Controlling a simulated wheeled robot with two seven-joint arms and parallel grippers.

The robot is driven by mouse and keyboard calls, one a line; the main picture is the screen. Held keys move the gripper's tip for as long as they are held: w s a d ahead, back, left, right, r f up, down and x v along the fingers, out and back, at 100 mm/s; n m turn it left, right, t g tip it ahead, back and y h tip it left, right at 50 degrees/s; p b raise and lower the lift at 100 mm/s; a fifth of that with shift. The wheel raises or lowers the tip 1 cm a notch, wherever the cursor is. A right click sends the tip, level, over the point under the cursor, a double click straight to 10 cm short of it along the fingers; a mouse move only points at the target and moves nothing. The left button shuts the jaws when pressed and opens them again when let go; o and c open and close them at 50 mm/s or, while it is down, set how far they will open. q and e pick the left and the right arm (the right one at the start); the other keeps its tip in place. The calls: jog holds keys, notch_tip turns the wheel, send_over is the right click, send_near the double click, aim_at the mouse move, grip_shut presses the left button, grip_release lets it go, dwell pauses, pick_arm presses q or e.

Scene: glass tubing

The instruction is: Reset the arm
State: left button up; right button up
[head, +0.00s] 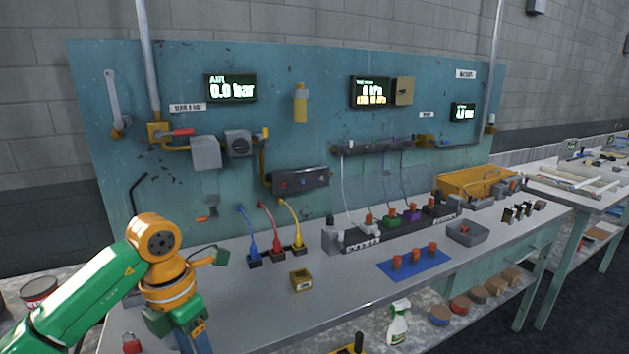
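My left arm, green with orange joints, comes in from the lower left and bends down at an orange elbow-like joint above the left end of the bench. Its lower part runs out of the bottom edge of the head view, so the fingers of my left gripper are out of sight. My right arm and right gripper do not show.
The grey bench (235,315) holds a small yellow box (300,281), a blue mat (428,267) with orange-topped pieces, a grey tray (467,234) and a yellow bin (470,182). A teal panel (290,75) stands behind. A spray bottle (398,325) stands below the front edge.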

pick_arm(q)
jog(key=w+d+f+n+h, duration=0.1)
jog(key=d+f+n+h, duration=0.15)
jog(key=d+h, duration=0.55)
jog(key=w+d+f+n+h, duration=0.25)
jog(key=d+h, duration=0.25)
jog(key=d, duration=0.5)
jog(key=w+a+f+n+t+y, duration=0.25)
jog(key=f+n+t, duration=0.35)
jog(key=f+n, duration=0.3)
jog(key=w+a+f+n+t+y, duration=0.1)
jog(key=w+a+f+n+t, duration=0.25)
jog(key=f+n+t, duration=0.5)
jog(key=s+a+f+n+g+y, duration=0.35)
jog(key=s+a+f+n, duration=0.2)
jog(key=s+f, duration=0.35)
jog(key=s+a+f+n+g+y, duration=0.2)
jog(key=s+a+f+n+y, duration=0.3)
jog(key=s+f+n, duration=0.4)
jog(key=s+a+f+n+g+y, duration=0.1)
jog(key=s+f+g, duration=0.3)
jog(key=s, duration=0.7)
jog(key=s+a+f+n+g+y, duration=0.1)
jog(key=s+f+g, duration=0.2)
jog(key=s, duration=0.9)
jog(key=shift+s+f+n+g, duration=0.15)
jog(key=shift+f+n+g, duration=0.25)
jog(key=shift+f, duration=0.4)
